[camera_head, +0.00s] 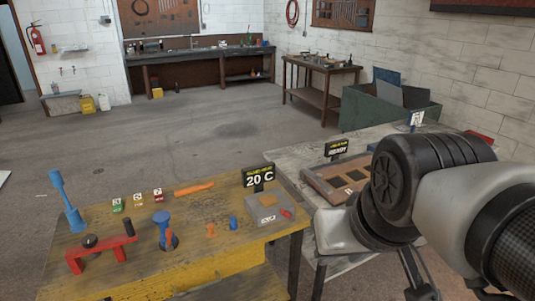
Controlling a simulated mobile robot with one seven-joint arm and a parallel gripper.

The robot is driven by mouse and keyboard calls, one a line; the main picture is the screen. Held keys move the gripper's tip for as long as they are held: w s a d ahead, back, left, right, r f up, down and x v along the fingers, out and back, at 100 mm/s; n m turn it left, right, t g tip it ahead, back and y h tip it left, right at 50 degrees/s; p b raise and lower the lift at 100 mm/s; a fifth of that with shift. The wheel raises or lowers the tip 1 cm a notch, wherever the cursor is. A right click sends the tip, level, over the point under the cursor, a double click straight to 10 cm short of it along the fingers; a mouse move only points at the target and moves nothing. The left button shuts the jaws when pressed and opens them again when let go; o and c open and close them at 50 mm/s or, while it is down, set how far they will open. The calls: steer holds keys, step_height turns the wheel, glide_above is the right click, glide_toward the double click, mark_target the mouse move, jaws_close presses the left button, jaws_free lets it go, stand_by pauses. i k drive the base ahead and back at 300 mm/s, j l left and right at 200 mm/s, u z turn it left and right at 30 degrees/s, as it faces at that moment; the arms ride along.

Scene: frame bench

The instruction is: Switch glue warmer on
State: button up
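The glue warmer looks to be the flat grey box (262,217) at the right end of the yellow-topped bench. A black sign (259,177) on a post behind it reads "20 C", with smaller yellow lettering above that I cannot read. A small red part (286,214), perhaps its switch, sits at the box's right side; its position is too small to tell. My arm reaches in from the right, in front of the second table and apart from the box. I cannot make out my gripper's fingers.
The yellow bench (205,250) also holds a red frame (100,254), a blue upright tool (66,203), a blue clamp-like piece (164,230), an orange tool (194,188) and small tagged blocks. A grey table (300,163) with a brown tray (340,183) stands right. Open floor lies behind.

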mark_target(286, 214)
steer(key=i, duration=0.55)
steer(key=i+l+u, duration=0.15)
steer(key=i, duration=0.35)
